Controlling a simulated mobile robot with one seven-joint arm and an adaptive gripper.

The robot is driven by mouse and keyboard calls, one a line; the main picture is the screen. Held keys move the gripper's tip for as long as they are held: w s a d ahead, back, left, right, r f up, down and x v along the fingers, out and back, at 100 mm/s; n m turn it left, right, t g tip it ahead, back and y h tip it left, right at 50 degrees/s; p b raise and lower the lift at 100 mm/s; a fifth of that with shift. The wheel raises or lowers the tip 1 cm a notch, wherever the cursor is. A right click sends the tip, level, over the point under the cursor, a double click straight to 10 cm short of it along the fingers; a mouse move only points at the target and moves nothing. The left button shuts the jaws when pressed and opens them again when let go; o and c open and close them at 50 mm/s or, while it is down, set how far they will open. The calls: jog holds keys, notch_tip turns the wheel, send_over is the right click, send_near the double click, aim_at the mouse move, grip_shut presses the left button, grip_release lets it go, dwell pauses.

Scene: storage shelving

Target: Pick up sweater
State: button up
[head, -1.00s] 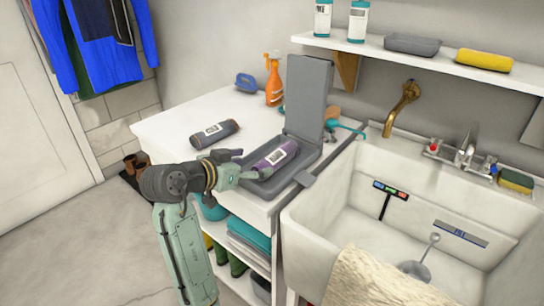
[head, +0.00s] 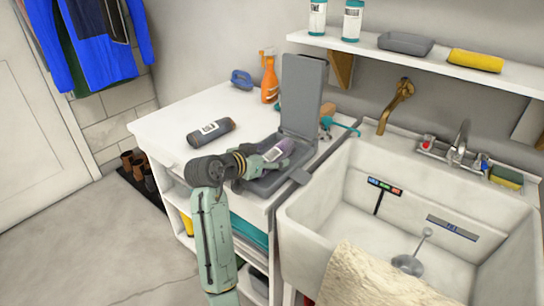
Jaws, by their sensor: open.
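A blue long-sleeved garment that looks like a sweater (head: 103,45) hangs at the upper left against the wall, with darker clothes over and beside it. My gripper (head: 272,163) is far from it, over the open grey case (head: 301,95) on the white counter. A purple cylinder with a white label (head: 279,150) lies in that case. My open gripper is at this cylinder and partly hides it; I cannot tell whether the fingers touch it.
A dark labelled cylinder (head: 211,132) lies on the white counter (head: 165,125) behind my arm. An orange spray bottle (head: 270,80) and a blue object (head: 241,80) stand farther back. A white sink (head: 310,210) is right, under a shelf (head: 430,62).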

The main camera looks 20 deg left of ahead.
jog(key=shift+c, duration=0.3)
jog(key=shift+r, duration=0.1)
jog(key=c, duration=1.6)
